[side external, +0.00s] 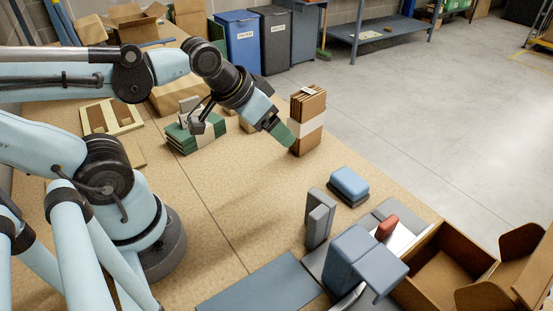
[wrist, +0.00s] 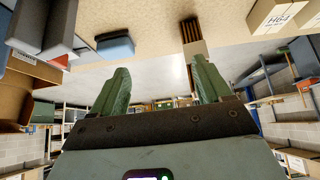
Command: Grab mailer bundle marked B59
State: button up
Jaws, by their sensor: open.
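No mark reading B59 is legible in either view. A bundle of brown mailers (side external: 309,108) with a pale band stands upright near the table's far edge. A small white tag on its top is too small to read. My gripper (side external: 284,137) is open and empty, just left of this bundle in the side view, where its green fingers overlap the bundle's edge. In the wrist view the brown bundle (wrist: 191,31) shows beyond the right finger, not between the fingers (wrist: 160,68). A green bundle (side external: 187,136) with a pale band lies left of my gripper.
A pale block marked H64 (wrist: 277,13) shows in the wrist view. Blue-grey blocks (side external: 349,183) and an open brown box (side external: 445,265) stand at the front right. The table's middle is clear. Bins (side external: 241,40) stand beyond the table.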

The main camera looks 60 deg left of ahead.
aim_at(305, 102)
notch_tip(305, 102, up, 5)
jog(key=w+a+f+t, duration=0.1)
jog(key=w+a+t, duration=0.1)
jog(key=w+a+f+n+t+y, duration=0.1)
jog(key=w+t, duration=0.1)
jog(key=w, duration=0.1)
jog(key=w+a+f+t+y, duration=0.1)
jog(key=w+a+t, duration=0.1)
jog(key=shift+w+a+f+n, duration=0.25)
jog(key=shift+a+f+n, duration=0.1)
jog(key=shift+n, duration=0.05)
jog(key=shift+f, duration=0.65)
jog(key=shift+x, duration=3.65)
jog(key=c, duration=1.4)
